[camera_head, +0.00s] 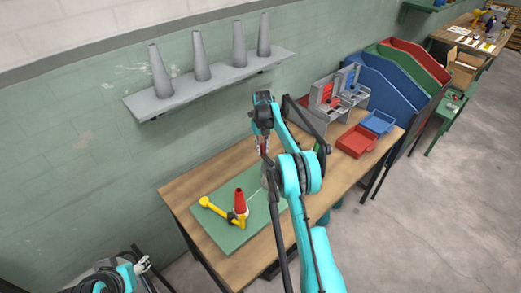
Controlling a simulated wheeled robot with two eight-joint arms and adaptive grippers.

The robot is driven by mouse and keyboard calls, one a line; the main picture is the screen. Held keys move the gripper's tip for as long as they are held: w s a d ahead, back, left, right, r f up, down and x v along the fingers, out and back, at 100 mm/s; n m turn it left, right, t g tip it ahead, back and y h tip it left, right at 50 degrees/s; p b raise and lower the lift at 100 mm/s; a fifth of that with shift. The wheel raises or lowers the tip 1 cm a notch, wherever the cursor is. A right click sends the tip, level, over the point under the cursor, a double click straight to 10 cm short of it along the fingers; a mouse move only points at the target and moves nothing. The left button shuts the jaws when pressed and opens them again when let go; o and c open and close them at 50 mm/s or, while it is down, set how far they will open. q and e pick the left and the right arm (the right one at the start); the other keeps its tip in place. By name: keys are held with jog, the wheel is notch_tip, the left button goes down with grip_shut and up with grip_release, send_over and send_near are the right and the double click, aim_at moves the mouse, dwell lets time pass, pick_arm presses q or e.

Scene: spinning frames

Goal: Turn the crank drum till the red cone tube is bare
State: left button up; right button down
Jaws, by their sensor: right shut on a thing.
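The red cone tube (240,201) stands upright on a green board (232,238) on the wooden table. A pale thread runs from near the cone to the right, towards a greyish round thing, probably the crank drum (265,179), mostly hidden behind my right arm. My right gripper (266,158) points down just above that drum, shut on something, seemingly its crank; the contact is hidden. My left gripper (144,265) is low at the left, away from the table; its jaws are too small to read.
A yellow lever (217,211) with a round knob lies by the cone's foot. Several grey cones stand on a wall shelf (210,83). Red (356,141) and blue (378,122) trays and a grey organiser (338,95) fill the table's far right end.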

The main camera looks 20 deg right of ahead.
jog(key=shift+d, duration=0.15)
dwell(0.3)
jog(key=c, duration=1.4)
grip_release()
notch_tip(320, 180, up, 12)
